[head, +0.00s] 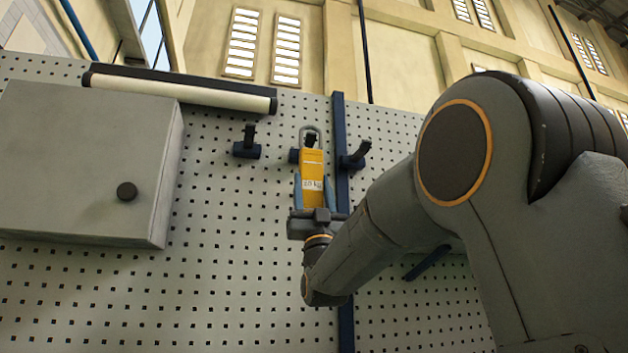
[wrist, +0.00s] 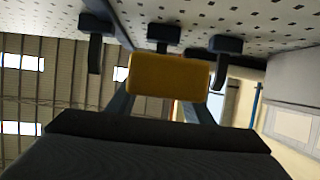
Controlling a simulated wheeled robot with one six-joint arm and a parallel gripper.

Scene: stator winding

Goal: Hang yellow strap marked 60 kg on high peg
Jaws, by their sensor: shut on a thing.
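The yellow strap (head: 313,168) hangs upright in my gripper (head: 313,182), with a blue finger on either side of its lower part. Its white label is too small to read surely. A grey loop (head: 304,130) tops the strap. The middle peg (head: 311,142) shows dark inside the loop's outline; I cannot tell whether the loop is around the peg or in front of it. In the wrist view the strap (wrist: 168,75) is a yellow block between my fingers, just below the middle peg (wrist: 163,36). The loop is hidden there.
A left peg (head: 247,142) and a right peg (head: 357,155) flank the middle one, both empty. A blue upright rail (head: 340,115) runs close to the right. A grey cabinet (head: 85,160) and a white roll (head: 180,90) are on the pegboard (head: 225,260) at left.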

